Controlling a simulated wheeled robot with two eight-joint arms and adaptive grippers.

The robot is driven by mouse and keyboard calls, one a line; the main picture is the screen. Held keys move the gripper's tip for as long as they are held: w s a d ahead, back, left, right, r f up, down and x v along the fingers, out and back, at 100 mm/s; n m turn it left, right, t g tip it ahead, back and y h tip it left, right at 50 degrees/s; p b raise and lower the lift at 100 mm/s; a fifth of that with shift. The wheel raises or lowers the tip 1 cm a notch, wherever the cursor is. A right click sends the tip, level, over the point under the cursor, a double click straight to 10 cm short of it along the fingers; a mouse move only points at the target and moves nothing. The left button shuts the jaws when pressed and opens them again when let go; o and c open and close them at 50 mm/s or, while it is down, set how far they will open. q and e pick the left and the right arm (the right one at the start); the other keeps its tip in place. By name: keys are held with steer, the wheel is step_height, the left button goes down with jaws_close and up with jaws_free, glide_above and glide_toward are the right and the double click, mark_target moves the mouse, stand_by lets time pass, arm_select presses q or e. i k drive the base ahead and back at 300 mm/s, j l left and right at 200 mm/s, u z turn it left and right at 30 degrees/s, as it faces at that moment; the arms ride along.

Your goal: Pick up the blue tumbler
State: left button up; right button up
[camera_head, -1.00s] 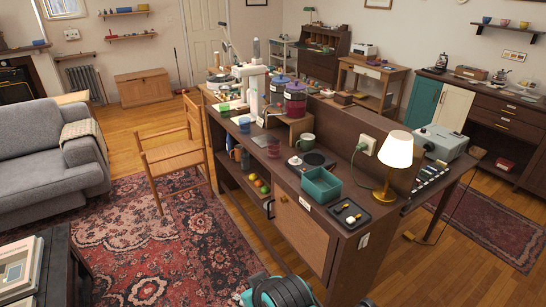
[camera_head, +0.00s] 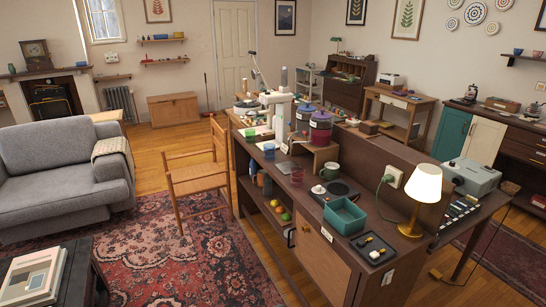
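A small blue tumbler (camera_head: 269,150) stands upright near the left edge of the long dark counter (camera_head: 312,208), toward its far end. A reddish see-through tumbler (camera_head: 297,174) stands nearer on the same counter, apart from it. Neither of my grippers shows in the head view, so nothing of mine is seen near the tumbler.
Patterned rug (camera_head: 150,245) covers the floor between chair and sofa (camera_head: 55,165).

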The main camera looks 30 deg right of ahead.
mark_target(269, 152)
steer(key=i+z, duration=0.15)
steer(key=z, duration=0.9)
steer(key=i+j+z, duration=0.25)
steer(key=i+z, duration=0.15)
steer(key=i+j+z, duration=0.75)
steer(key=j, duration=0.15)
steer(key=i+j, duration=0.6)
steer(key=j, duration=0.2)
steer(key=i+j, duration=0.3)
steer(key=j+z, duration=0.05)
steer(key=j, duration=0.05)
